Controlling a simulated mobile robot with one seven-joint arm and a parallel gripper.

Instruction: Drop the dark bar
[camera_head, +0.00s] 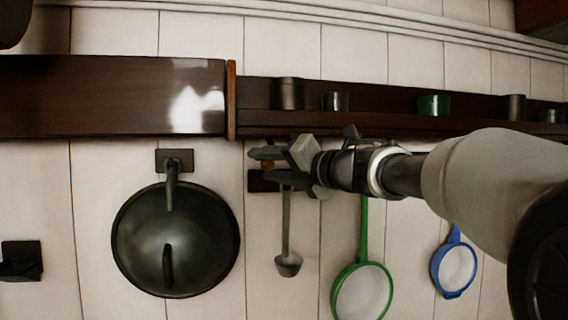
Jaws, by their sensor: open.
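My gripper (262,165) reaches in from the right, in front of the wall just below the shelf. Its two grey fingers point left and are apart. A dark rectangular piece (257,184) shows behind the lower finger, partly hidden by it. I cannot tell whether this is the dark bar or a wall mount, or whether the gripper touches it. A small brownish spot shows between the fingers. A grey ladle (287,230) hangs straight down just below the fingers; its upper end is hidden by the gripper.
A dark wooden shelf (380,123) holds several small pots, one a green cup (434,105). A black lidded pan (176,240) hangs at left. A green-rimmed strainer (362,292) and a blue-rimmed one (454,268) hang below my arm. A dark block (20,261) sits far left.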

